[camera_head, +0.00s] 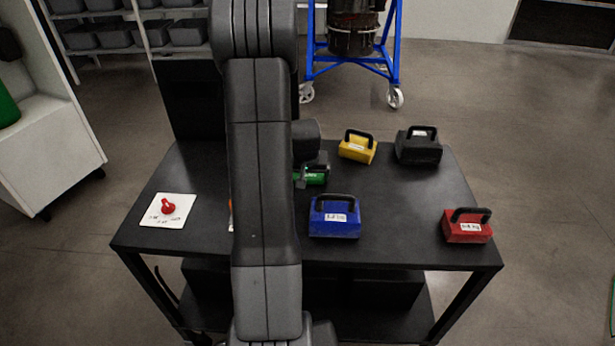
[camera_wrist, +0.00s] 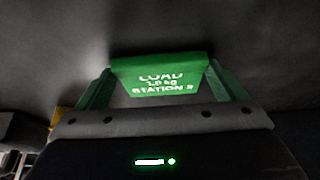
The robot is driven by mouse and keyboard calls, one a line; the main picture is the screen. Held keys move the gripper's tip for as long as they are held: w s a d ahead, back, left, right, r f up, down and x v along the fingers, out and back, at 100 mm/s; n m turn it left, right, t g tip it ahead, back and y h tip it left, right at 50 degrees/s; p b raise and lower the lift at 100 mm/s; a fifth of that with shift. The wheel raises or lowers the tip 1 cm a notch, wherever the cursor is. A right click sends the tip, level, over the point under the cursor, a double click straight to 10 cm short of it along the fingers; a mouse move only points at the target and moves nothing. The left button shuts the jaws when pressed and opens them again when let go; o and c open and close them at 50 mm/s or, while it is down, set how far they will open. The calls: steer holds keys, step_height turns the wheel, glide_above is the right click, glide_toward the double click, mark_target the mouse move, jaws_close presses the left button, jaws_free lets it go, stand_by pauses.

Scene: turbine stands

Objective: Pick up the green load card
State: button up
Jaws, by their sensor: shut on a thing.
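The green load card (camera_wrist: 160,76) fills the upper middle of the wrist view, with white print that reads "LOAD" and "STATION". The print between is blurred. In the head view a small green part with white marks (camera_head: 312,178) shows beside my arm, over the black table (camera_head: 400,215). My gripper (camera_head: 314,164) is there and is shut on the card. My arm hides the left of this spot in the head view. I cannot tell whether the card touches the tabletop.
A blue block (camera_head: 334,223) with a handle stands close in front. Yellow (camera_head: 357,150) and black (camera_head: 418,150) handled blocks stand behind to the right. A red block (camera_head: 466,232) stands at the front right corner. A white card (camera_head: 180,201) with a red piece lies at left.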

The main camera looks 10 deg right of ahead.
steer(key=shift+r, duration=0.1)
step_height(320, 180, up, 10)
stand_by(0.4)
